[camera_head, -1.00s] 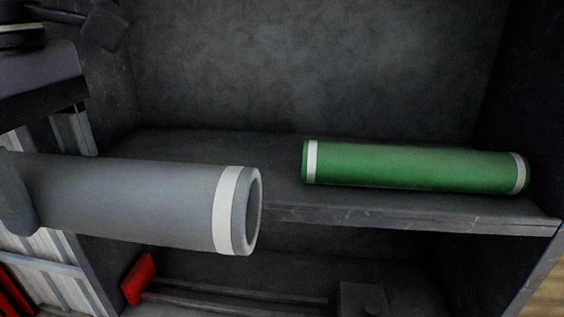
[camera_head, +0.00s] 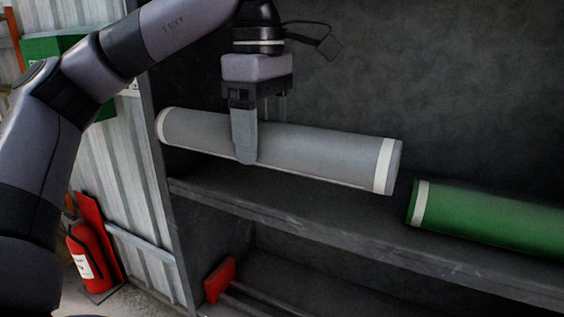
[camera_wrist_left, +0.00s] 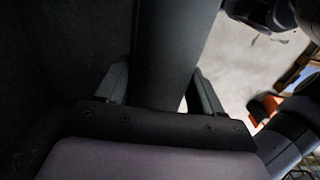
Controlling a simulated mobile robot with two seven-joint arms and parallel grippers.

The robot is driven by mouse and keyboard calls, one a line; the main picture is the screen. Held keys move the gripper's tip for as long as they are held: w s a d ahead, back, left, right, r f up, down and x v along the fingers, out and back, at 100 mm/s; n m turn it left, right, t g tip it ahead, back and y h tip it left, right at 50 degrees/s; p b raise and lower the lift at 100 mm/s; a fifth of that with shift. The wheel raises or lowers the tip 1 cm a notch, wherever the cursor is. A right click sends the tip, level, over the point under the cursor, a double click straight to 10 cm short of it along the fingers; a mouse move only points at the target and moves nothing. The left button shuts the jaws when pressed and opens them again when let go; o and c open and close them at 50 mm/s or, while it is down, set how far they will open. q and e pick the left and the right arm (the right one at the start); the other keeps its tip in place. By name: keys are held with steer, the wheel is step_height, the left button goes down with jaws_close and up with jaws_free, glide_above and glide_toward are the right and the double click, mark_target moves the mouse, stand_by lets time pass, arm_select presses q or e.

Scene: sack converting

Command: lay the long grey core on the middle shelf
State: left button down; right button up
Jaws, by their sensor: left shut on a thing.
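The long grey core (camera_head: 310,152) has white bands near its ends and lies nearly level across the head view, its right end slightly lower in the picture. My left gripper (camera_head: 245,155) comes down from above and is shut on the core left of its middle. In the left wrist view the core (camera_wrist_left: 175,50) runs between the two fingers (camera_wrist_left: 160,90). The middle shelf (camera_head: 290,215) is below the core in the head view. The core appears to be held above it, though the gap underneath is hard to judge. My right gripper is not in view.
A green core (camera_head: 490,220) with a white band lies on the same shelf at the right, close to the grey core's right end. A red-ended item (camera_head: 219,281) lies on the level below. A fire extinguisher (camera_head: 88,262) stands at the left outside the shelving.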

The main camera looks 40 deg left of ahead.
arm_select(q)
steer(key=w, duration=0.1)
steer(key=w+f, duration=0.1)
steer(key=w, duration=0.1)
steer(key=w+a, duration=0.1)
steer(key=w, duration=0.1)
steer(key=shift+w+a+f, duration=0.1)
steer(key=shift+w+f, duration=0.15)
steer(key=shift+f, duration=0.05)
steer(key=shift+s+f, duration=0.1)
steer(key=shift+f, duration=2.2)
steer(key=shift+w+a+f, duration=0.1)
steer(key=shift+w+f, duration=0.15)
steer(key=shift+f, duration=0.1)
steer(key=shift+c, duration=0.5)
jaws_free()
steer(key=shift+r, duration=0.1)
step_height(320, 180, up, 7)
steer(key=shift+r, duration=0.15)
